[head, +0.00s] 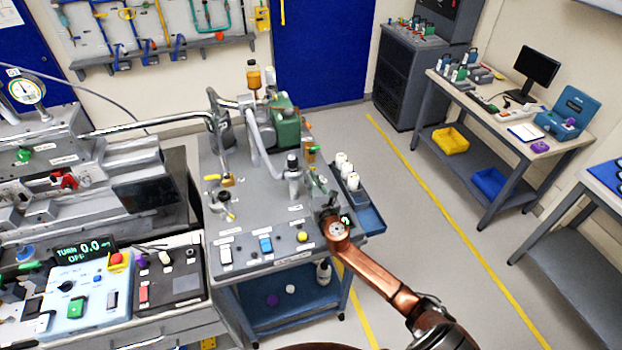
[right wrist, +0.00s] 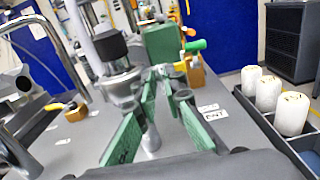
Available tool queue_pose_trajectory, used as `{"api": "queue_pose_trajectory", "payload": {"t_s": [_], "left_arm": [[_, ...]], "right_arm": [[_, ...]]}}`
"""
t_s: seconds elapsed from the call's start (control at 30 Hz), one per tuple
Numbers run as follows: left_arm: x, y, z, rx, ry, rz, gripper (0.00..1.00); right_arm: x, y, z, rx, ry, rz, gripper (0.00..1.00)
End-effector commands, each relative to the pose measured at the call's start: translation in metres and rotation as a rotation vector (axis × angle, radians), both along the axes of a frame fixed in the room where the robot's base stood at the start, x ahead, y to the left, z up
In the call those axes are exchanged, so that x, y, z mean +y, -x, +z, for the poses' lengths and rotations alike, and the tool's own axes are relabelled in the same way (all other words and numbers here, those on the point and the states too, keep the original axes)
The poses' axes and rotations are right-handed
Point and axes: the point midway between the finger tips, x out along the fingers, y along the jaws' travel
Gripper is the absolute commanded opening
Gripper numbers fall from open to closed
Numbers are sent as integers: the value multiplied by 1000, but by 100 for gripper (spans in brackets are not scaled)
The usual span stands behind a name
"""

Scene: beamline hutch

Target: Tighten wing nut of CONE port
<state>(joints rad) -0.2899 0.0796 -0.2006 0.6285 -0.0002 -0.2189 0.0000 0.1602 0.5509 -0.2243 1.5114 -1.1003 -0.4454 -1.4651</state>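My right gripper (head: 318,186) reaches in over the right part of the grey pump cart (head: 245,240). In the right wrist view its two green-padded fingers (right wrist: 160,88) stand apart with a visible gap. A grey upright post shows between them, and I see no firm grip on it. A metal fitting with a black cap (right wrist: 110,45) stands just left of the fingers; it also shows in the head view (head: 292,163). I cannot make out the CONE label or a clear wing nut; the fingers may hide it. My left gripper is not in view.
A green box-like unit (right wrist: 165,48) stands behind the fingers. A yellow-handled valve (head: 228,181) is at the cart's left. A control box (head: 82,290) stands at lower left. Open floor lies right of the cart.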

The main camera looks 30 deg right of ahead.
Motion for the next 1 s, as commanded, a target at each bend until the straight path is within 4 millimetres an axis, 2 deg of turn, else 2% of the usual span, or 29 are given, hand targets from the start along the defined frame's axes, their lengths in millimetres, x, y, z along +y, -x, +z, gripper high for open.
{"api": "queue_pose_trajectory", "payload": {"t_s": [0.1,0.33,0.67,1.0], "left_arm": [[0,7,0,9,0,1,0],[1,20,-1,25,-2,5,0],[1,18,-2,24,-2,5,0],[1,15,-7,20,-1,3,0]], "right_arm": [[0,0,0,0,0,0,0],[0,0,0,0,0,0,0],[0,1,-1,-3,-19,0,0],[0,1,-2,-47,-198,0,0]]}}
